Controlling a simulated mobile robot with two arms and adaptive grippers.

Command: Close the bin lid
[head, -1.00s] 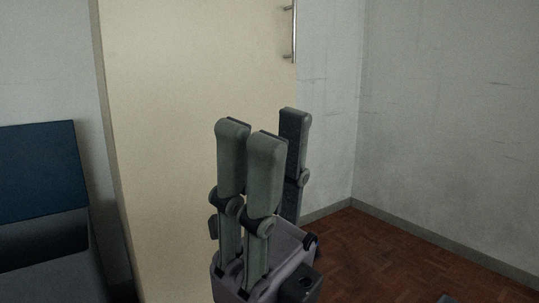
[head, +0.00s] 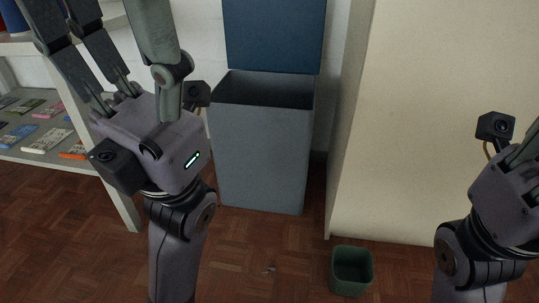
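The bin (head: 262,150) is a tall grey-blue box standing on the floor against the wall, with its top open and its dark inside showing. Its blue lid (head: 275,38) stands upright at the back edge, raised, its top cut off by the picture. My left gripper (head: 118,28) is to the left of the bin, nearer to me, its fingers pointing up and spread apart, with nothing between them. Its fingertips run out of the picture. My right gripper (head: 524,150) is at the right edge, well away from the bin; its fingers are mostly cut off.
A shelf (head: 70,150) with several small coloured packets stands at the left. A tall cream cabinet (head: 430,120) stands right of the bin. A small green open container (head: 351,270) is on the wooden floor in front of it. The floor directly before the bin is mostly clear.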

